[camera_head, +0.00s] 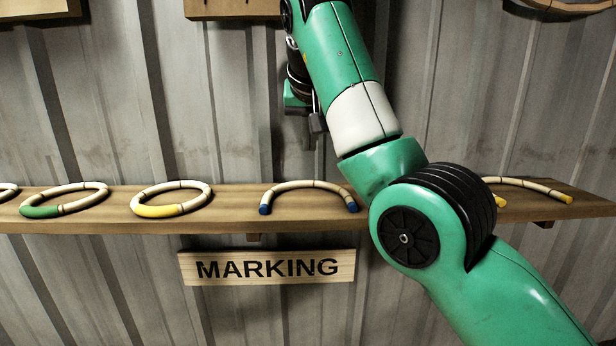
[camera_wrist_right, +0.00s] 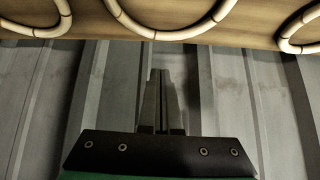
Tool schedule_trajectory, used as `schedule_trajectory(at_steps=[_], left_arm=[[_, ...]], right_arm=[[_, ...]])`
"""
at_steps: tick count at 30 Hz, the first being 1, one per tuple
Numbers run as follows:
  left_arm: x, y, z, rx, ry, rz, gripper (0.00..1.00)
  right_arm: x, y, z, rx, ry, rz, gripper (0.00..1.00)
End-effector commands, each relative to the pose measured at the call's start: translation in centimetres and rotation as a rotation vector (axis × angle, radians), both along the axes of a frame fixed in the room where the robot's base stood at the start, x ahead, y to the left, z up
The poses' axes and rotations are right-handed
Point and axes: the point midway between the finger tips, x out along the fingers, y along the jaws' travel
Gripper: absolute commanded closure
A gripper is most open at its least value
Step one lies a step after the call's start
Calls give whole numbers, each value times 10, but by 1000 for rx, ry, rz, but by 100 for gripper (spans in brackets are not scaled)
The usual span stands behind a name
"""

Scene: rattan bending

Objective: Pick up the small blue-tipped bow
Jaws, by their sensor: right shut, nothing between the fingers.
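The small blue-tipped bow (camera_head: 307,184) is a pale, dark-banded rattan arch with blue ends, lying on the wooden shelf above the MARKING sign. My right gripper (camera_head: 312,138) is above the bow and apart from it, in front of the wall. Its fingers are together and empty, as the right wrist view (camera_wrist_right: 161,76) also shows. In that view, pale curved rattan pieces lie on the shelf along the top edge, beyond the fingertips; I cannot tell which is the bow. My left gripper is not in view.
On the shelf (camera_head: 230,217), a green-marked ring (camera_head: 88,187) and a yellow-marked ring (camera_head: 170,184) lie left of the bow. A yellow-tipped bow (camera_head: 535,186) lies to the right, partly behind my arm. The MARKING sign (camera_head: 268,267) hangs below. The corrugated wall stands behind.

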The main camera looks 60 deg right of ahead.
Motion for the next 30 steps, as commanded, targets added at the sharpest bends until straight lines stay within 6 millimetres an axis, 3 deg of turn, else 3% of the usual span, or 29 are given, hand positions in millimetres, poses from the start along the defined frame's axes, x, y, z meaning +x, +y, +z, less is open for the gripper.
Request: schedule_trajectory(at_steps=[8,19,24,30], left_arm=[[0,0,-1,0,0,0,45],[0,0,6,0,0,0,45],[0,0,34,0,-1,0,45],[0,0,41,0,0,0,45]], right_arm=[[-1,3,-11,32,45,41,100],[19,-35,-64,32,45,37,100],[26,-44,-71,31,43,38,100],[27,-48,-82,29,42,39,100]])
